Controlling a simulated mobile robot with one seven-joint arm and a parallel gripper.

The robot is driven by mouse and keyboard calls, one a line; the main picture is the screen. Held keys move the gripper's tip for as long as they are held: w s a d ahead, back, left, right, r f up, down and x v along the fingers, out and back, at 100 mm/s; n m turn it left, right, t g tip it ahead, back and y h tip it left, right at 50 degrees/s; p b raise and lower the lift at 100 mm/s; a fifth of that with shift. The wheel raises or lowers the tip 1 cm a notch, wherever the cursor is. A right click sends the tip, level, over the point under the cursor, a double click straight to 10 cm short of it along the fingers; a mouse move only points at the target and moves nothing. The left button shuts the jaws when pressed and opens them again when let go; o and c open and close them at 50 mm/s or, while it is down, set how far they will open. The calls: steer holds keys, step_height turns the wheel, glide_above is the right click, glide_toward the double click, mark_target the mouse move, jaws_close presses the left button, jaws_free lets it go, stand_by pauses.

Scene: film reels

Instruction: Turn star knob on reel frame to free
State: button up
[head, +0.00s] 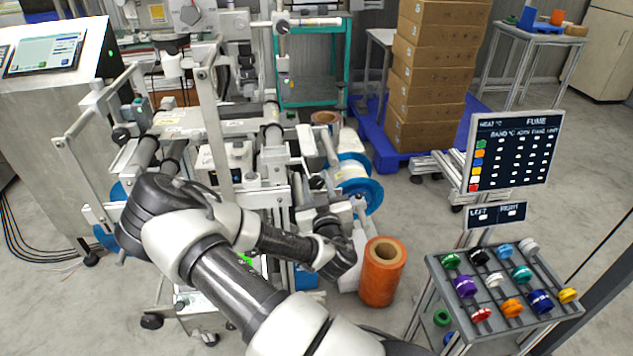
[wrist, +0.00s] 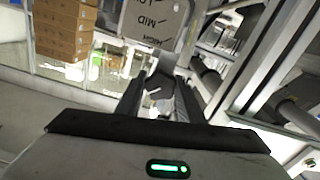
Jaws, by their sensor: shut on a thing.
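My gripper (wrist: 160,88) is shut on a dark knob (wrist: 161,82) in the wrist view, with one black finger on each side. The knob's lobes are partly hidden by the fingers, so its exact turn cannot be told. Just beyond it is a grey plate (wrist: 150,20) with tick marks and the words MID and HIGH, seen upside down; a third word is cut off. In the head view my wrist reaches to the right side of the reel frame (head: 275,165), below a blue-flanged reel (head: 358,183). The fingers and knob cannot be made out there.
An orange roll (head: 382,272) stands on the floor right beside my wrist. A rack of coloured caps (head: 500,285) and a screen (head: 513,150) stand at right. Stacked boxes (head: 428,75) are behind. Metal bars (wrist: 265,60) run close on the right in the wrist view.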

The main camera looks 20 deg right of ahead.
steer(key=o, duration=1.1)
steer(key=shift+c, duration=0.2)
steer(key=shift+s, duration=0.1)
steer(key=p+v, duration=0.6)
steer(key=v, duration=1.1)
steer(key=shift+p, duration=0.3)
steer(key=shift+s, duration=0.15)
